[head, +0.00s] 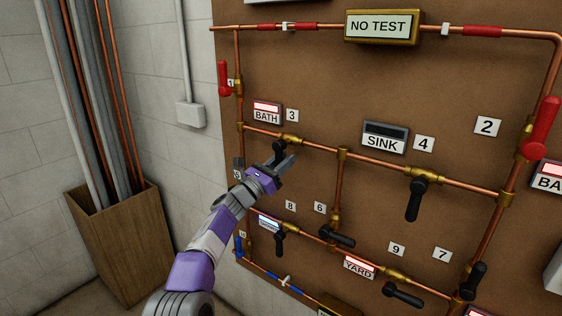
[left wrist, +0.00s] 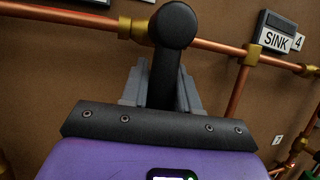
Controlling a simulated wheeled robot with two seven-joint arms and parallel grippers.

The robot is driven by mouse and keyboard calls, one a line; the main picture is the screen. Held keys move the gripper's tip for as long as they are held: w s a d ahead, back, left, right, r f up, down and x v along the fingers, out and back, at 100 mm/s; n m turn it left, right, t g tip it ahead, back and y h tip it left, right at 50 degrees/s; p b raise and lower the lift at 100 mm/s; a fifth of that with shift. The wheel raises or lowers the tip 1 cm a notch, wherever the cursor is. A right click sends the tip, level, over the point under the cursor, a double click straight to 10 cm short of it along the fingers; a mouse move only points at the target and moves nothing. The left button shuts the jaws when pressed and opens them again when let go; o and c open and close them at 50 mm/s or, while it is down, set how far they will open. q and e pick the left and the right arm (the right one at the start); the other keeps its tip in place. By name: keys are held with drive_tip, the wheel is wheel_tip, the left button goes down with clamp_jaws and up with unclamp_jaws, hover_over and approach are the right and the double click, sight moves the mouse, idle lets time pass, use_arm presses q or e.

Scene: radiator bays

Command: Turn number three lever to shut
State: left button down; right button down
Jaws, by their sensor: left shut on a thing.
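The number three lever (head: 279,147) is black and sits on a brass valve on the upper copper pipe, below the BATH plate (head: 267,113) and the tag 3 (head: 292,115). In the left wrist view the lever (left wrist: 172,27) has its round hub over the pipe and its handle running down, across the pipe's line. My left gripper (head: 282,164) is shut on that handle, with a grey finger on each side of it in the left wrist view (left wrist: 162,92). The gripper hides the handle's lower end. My right gripper is not in view.
The number four lever (head: 414,199) hangs down to the right on the same pipe. A vertical pipe (head: 339,185) stands between them. Below are black levers, one near tag 6 (head: 338,238). A red lever (head: 223,78) is at upper left. A wooden bin (head: 115,245) holds pipes.

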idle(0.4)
use_arm(q)
drive_tip(key=c, duration=0.9)
unclamp_jaws()
drive_tip(key=shift+a, duration=0.1)
drive_tip(key=shift+s+a+f+b, duration=0.3)
drive_tip(key=shift+s+a+b, duration=0.1)
drive_tip(key=shift+s, duration=0.05)
drive_tip(key=shift+b+v, duration=0.7)
drive_tip(key=shift+v, duration=2.35)
